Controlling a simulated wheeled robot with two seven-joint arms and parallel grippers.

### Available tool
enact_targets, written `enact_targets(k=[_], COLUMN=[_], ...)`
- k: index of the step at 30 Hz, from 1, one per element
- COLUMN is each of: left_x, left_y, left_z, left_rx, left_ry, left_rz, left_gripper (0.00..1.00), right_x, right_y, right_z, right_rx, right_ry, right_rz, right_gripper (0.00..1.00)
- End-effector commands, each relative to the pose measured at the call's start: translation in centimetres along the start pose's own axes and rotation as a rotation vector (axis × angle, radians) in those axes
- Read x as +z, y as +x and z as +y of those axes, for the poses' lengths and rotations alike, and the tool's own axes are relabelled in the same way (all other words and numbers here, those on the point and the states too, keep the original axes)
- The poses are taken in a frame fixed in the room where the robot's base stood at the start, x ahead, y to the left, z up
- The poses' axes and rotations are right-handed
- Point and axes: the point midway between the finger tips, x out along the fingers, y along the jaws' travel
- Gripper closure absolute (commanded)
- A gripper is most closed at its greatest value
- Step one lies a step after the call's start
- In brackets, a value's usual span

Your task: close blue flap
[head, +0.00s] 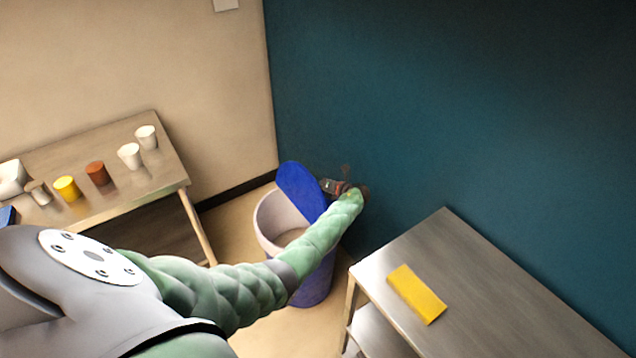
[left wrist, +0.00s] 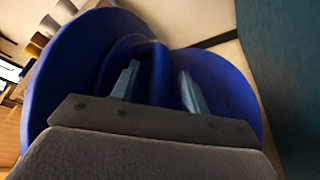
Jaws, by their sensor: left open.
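The blue flap (head: 297,188) stands raised, tilted up from the back of a round bin (head: 266,222) with a pale inside and a blue outer wall. The bin's mouth is uncovered. My left arm reaches across the front of the bin. My left gripper (head: 335,186) is just right of the flap, near the teal wall. In the left wrist view, blue surfaces (left wrist: 60,65) fill the middle, and my open left gripper (left wrist: 160,88) has its two fingers spread in front of them. I cannot tell whether the fingers touch the flap. My right gripper is not in view.
A table (head: 172,176) at left holds several cups and cans. The teal wall (head: 430,120) is close behind my gripper. Floor shows between the left table and bin.

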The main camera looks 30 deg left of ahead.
Motion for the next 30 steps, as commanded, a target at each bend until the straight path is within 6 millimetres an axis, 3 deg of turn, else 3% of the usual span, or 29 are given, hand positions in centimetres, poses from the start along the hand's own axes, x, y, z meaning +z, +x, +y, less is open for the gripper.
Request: enact_targets(k=[9, 16, 17, 30], left_x=[0.0, 0.0, 0.0, 0.8], left_y=[0.3, 0.2, 0.2, 1.2], left_z=[0.0, 0.0, 0.0, 0.2], left_rx=[-0.001, -0.001, -0.001, -0.019], left_ry=[0.0, 0.0, 0.0, -0.045], left_rz=[-0.001, -0.001, -0.001, 0.0], left_gripper=[0.55, 0.98, 1.0, 1.0], right_x=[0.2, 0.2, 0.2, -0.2], right_y=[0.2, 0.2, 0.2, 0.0], right_z=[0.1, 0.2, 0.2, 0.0], right_rx=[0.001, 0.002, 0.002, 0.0], right_ry=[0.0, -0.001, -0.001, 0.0], right_rz=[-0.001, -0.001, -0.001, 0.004], right_gripper=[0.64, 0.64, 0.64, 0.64])
